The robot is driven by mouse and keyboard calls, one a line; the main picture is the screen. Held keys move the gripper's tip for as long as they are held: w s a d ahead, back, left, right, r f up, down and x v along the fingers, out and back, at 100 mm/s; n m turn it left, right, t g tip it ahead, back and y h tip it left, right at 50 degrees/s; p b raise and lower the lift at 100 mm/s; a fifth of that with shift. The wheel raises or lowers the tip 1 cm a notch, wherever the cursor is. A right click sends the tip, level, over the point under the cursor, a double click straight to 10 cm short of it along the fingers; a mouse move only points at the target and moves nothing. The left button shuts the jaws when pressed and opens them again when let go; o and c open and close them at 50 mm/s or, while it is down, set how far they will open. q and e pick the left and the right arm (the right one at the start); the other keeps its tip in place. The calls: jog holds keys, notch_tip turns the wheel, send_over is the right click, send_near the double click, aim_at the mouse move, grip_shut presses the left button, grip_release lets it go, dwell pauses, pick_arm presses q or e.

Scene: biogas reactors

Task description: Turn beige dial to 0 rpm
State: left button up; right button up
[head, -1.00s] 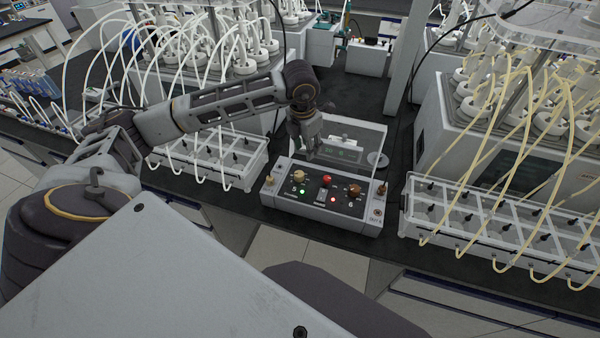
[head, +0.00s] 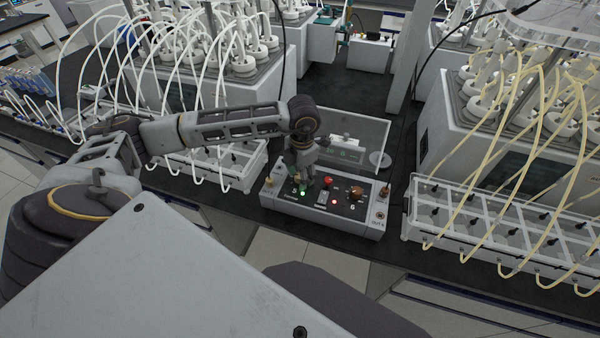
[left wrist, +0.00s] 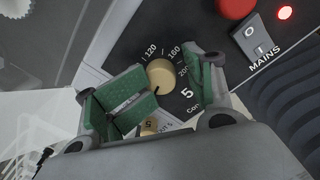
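The beige dial (left wrist: 162,74) is on the dark panel face of the control box (head: 340,222). Its printed scale shows 120, 160 and 200 in the left wrist view, and a dark mark shows on its lower-left edge. In the head view the dial is mostly hidden by my left gripper (head: 303,180), which points down at the panel. In the left wrist view my left gripper (left wrist: 170,92) is open, with green-padded fingertips on either side of the dial. I cannot tell whether the pads touch it. My right gripper is not in view.
A red button (head: 328,181), a brown dial (head: 356,193) and a MAINS switch (left wrist: 263,37) share the panel. A clear raised cover (head: 362,140) stands behind it. Racks with white tubes (head: 240,175) and yellowish tubes (head: 416,222) flank the box.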

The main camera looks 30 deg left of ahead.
pick_arm(q)
jog(key=shift+s+d, duration=0.15)
jog(key=shift+s, duration=0.05)
jog(key=shift+r, duration=0.2)
jog(key=shift+w+r+p, duration=0.1)
jog(key=shift+r+p, duration=0.3)
jog(key=shift+r, duration=0.1)
notch_tip(320, 180, up, 15)
jog(key=p, duration=0.6)
jog(key=shift+d+p, duration=0.3)
jog(key=shift+p, duration=0.1)
dwell(1.6)
jog(key=shift+f, duration=0.1)
jog(key=shift+b, duration=0.35)
dwell(0.4)
